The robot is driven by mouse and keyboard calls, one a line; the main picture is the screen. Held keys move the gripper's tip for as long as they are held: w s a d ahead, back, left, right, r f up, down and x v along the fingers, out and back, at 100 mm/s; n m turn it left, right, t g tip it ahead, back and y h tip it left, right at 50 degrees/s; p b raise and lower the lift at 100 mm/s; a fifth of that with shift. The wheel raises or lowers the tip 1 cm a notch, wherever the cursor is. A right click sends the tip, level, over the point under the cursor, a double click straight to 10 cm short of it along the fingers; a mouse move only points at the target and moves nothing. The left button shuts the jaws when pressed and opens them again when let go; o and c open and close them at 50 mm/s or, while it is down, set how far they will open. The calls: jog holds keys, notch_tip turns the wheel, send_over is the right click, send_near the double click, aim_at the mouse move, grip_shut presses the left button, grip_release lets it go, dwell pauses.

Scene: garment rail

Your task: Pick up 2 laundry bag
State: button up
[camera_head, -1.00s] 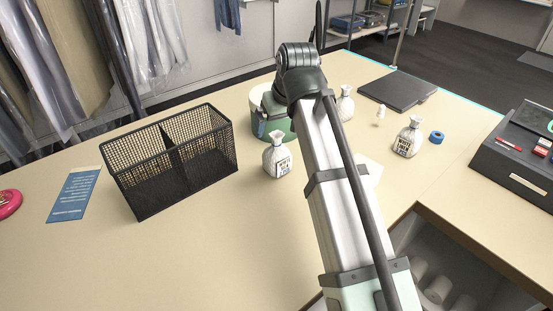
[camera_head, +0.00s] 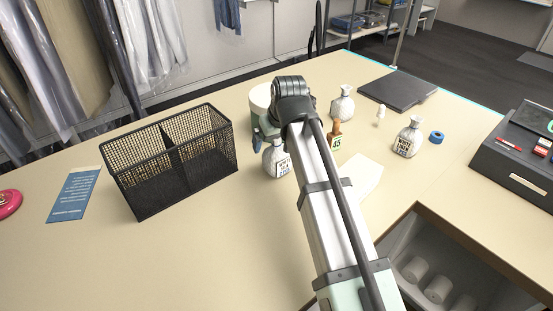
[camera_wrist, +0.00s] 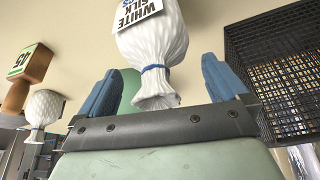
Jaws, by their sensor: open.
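Several white laundry bags with printed labels and blue ties stand on the counter. The nearest bag (camera_head: 276,160) is right of the wire basket, its top partly hidden by my arm. In the wrist view this bag (camera_wrist: 152,42), labelled "WHITE SILK", has its tied neck between the two spread fingers of my gripper (camera_wrist: 160,88). The gripper is open; I see gaps beside the neck. Another bag (camera_head: 342,104) stands farther back, and a third bag (camera_head: 408,138) stands to the right. A further white bag (camera_wrist: 43,107) shows at the left of the wrist view.
A two-part black wire basket (camera_head: 178,160) stands close left of the nearest bag. A wooden block with a "45" label (camera_head: 335,138) is just right of my arm. A dark folder (camera_head: 397,91) and blue tape (camera_head: 436,137) lie right.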

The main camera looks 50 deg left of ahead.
jog(key=shift+f, duration=0.1)
jog(key=c, duration=1.4)
